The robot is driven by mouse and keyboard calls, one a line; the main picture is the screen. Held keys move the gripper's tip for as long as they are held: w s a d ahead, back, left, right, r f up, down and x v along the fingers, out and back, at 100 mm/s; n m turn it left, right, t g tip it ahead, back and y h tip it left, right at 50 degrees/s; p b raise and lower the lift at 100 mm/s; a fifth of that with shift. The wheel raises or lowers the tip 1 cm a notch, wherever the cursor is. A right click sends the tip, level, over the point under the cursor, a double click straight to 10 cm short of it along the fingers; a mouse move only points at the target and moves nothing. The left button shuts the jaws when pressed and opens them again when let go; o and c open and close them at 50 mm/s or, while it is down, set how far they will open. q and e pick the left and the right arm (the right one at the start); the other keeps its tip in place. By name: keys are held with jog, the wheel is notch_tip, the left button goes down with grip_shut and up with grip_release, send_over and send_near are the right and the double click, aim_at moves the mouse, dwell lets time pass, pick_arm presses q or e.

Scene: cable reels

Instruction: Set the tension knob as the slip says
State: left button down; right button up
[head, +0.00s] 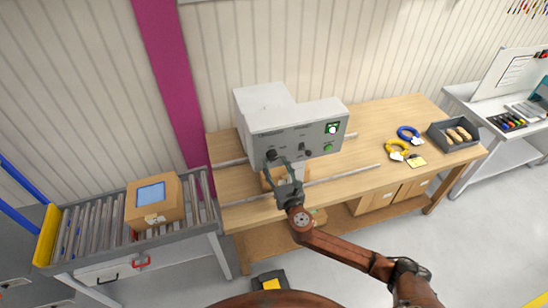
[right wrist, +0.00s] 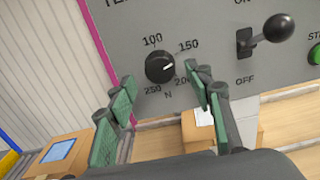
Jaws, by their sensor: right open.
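The tension knob (right wrist: 160,67) is black and round on the grey control panel (right wrist: 215,50). Its white pointer aims right and slightly up, nearer 150 than 200. In the head view the knob (head: 271,154) is at the machine's lower left front. My right gripper (head: 279,166) is open in front of it; in the right wrist view its green-padded fingers (right wrist: 160,84) stand either side of and below the knob, with no clear contact. A yellow slip (head: 416,161) lies on the bench at the right; its writing is too small to read. My left gripper is not in view.
A lever switch (right wrist: 262,35) and green start button (right wrist: 315,54) are right of the knob. An open box (right wrist: 200,130) with white paper sits below the panel. Blue (head: 408,133) and yellow cable coils (head: 397,149) and a grey tray (head: 440,134) occupy the bench's right.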

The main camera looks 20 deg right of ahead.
aim_at(273, 159)
jog(key=shift+w, duration=1.7)
jog(key=c, duration=1.2)
